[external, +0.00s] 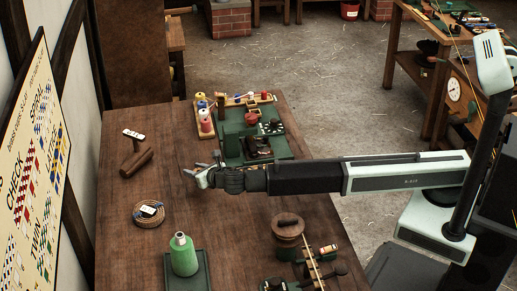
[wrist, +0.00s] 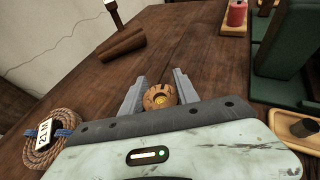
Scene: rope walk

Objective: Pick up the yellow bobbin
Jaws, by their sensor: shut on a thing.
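My gripper (wrist: 157,92) is low over the brown table (wrist: 215,65), with its two grey fingers on either side of a round wooden bobbin end with a yellow middle (wrist: 160,97). I take this to be the yellow bobbin, seen end-on; its sides are mostly hidden. The gripper is shut on it. In the external view my gripper (external: 200,174) is at the middle of the table, left of the green machine, and the bobbin cannot be made out there. I cannot tell whether it touches the table.
A wooden mallet (wrist: 122,46) and a tagged rope coil (external: 148,213) lie on the left. A green bottle (external: 183,255) stands on a tray in front. A green machine (external: 240,125) and a rack of bobbins (external: 198,128) are behind.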

